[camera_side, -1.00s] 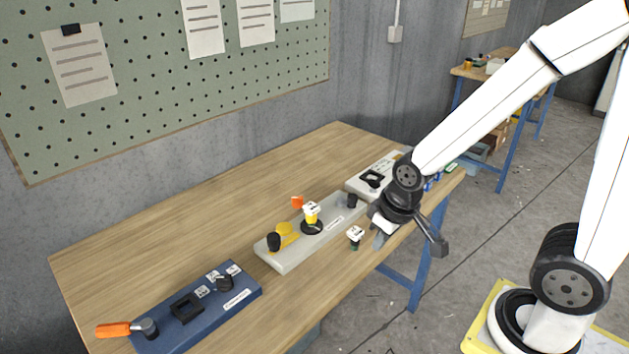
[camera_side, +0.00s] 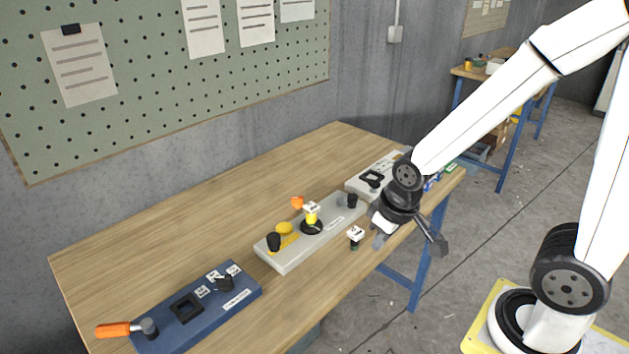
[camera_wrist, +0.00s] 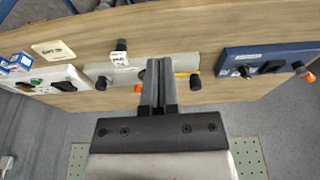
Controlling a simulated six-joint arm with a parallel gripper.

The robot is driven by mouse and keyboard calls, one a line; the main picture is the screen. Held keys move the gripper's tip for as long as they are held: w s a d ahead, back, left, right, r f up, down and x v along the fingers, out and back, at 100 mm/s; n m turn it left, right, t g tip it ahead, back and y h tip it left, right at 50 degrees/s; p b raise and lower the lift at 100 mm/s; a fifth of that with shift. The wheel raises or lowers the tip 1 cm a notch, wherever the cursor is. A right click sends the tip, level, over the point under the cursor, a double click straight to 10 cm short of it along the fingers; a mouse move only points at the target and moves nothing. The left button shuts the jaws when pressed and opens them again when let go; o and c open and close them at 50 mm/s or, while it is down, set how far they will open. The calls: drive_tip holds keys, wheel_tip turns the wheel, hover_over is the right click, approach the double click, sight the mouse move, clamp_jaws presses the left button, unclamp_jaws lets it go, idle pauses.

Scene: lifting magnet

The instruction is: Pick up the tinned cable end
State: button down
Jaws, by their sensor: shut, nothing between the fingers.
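I cannot tell for sure which piece is the tinned cable end. A small dark green piece with a white tag (camera_side: 355,236) stands on the wood in front of the grey board; it also shows in the wrist view (camera_wrist: 120,57), left of my fingers. A yellow piece with a white tag (camera_side: 312,213) stands on a black disc on the grey board (camera_side: 276,260). My gripper (camera_side: 379,240) is shut and empty, right of the green piece in the side view. In the wrist view its fingers (camera_wrist: 160,66) hide part of the grey board.
A blue board (camera_side: 190,322) with an orange-handled tool (camera_side: 119,330) lies at the left of the wooden bench (camera_side: 150,250). A white board (camera_side: 366,192) lies at the right, with small blue boxes (camera_wrist: 17,63) beside it. The back of the bench is clear.

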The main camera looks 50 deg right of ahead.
idle(0.4)
drive_tip(key=shift+c, duration=0.8)
unclamp_jaws()
drive_tip(key=t, duration=0.9)
approach(313, 208)
wheel_tip(313, 208, down, 3)
drive_tip(key=w, duration=0.2)
drive_tip(key=shift+w+f+t, duration=0.2)
drive_tip(key=shift+w+t, duration=0.7)
drive_tip(key=shift+w, duration=0.05)
drive_tip(key=shift+x, duration=1.3)
